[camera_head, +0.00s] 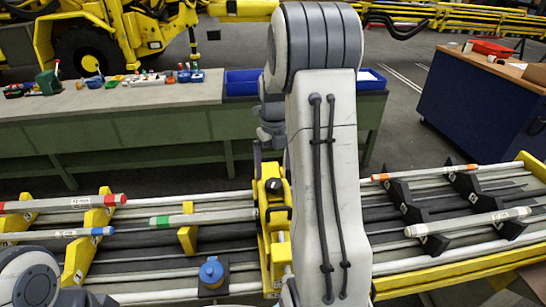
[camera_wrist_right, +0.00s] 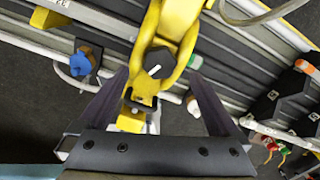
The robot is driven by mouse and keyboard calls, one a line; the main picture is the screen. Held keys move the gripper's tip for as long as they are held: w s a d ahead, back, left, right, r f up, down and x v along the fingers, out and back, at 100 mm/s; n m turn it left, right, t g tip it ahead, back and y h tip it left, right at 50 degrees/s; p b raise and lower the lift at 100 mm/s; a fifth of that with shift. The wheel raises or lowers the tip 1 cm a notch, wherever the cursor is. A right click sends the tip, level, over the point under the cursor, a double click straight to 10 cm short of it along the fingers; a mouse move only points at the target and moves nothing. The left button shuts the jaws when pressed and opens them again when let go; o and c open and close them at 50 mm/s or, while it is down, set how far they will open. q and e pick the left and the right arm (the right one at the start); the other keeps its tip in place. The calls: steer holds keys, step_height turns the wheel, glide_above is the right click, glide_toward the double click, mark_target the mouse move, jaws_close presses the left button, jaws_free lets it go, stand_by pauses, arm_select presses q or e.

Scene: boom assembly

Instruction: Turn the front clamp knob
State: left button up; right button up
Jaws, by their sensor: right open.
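The black clamp knob (camera_head: 273,185) sits on top of a yellow clamp (camera_head: 277,243) at the middle of the boom. In the right wrist view, the knob (camera_wrist_right: 159,62) is a dark faceted disc with a white mark, set in the yellow clamp (camera_wrist_right: 181,20). My right gripper (camera_wrist_right: 159,80) is open, with one dark finger on each side of the knob in the picture; I see no contact. In the head view the gripper is mostly hidden behind my right arm, just above the knob. My left gripper is out of view.
A blue knob (camera_head: 211,271) stands on a black block left of the clamp. Grey tubes with red (camera_head: 60,203), green (camera_head: 205,218) and orange (camera_head: 425,173) ends lie on supports along both sides. A green bench (camera_head: 110,145) with a blue bin (camera_head: 243,83) stands behind.

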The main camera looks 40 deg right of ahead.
mark_target(274, 182)
step_height(274, 182, up, 6)
steer(key=shift+f+b, duration=0.25)
steer(key=shift+b, duration=0.15)
stand_by(0.3)
step_height(274, 182, down, 11)
steer(key=shift+s+r+p, duration=0.1)
steer(key=shift+r+p, duration=0.05)
steer(key=shift+p, duration=1.1)
steer(key=shift+r, duration=0.1)
